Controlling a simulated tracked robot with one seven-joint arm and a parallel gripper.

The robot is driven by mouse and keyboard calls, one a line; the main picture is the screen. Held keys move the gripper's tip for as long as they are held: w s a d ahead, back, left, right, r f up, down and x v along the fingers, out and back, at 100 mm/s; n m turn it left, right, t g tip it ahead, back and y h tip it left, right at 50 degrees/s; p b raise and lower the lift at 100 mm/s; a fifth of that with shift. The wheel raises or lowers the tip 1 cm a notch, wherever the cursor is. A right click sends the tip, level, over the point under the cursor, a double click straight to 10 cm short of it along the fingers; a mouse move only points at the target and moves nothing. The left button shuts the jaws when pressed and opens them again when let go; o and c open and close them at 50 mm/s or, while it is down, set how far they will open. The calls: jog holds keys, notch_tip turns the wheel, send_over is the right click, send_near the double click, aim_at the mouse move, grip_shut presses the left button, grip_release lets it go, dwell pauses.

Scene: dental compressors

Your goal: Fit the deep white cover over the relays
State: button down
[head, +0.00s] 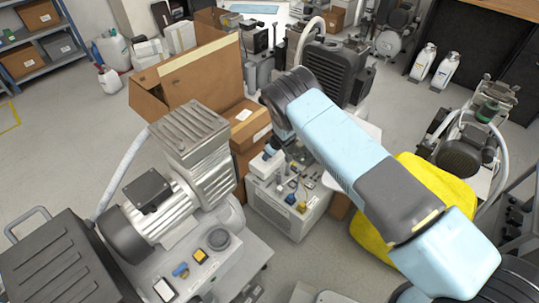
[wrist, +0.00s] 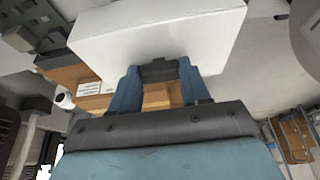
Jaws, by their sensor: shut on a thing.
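The deep white cover (wrist: 160,35) fills the upper middle of the wrist view, tilted there, with a broad plain face toward the camera. My gripper (wrist: 157,72) is shut on the white cover at its near edge, with a blue finger on each side. Small parts with blue and yellow pieces (head: 301,207) sit on the cabinet's top; I cannot tell which are the relays.
An open cardboard box (head: 200,75) stands behind left of the cabinet. A large grey compressor (head: 165,205) stands at front left. A yellow object (head: 440,185) lies right, partly behind my arm. Clear floor shows at far left.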

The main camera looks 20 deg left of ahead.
aim_at(271, 159)
jog(key=shift+f, duration=2.85)
dwell(0.5)
jog(key=shift+c, duration=2.3)
grip_release()
jog(key=shift+o, duration=0.5)
jog(key=shift+o, duration=1.1)
jog(key=shift+r, duration=0.15)
jog(key=shift+r, duration=3.4)
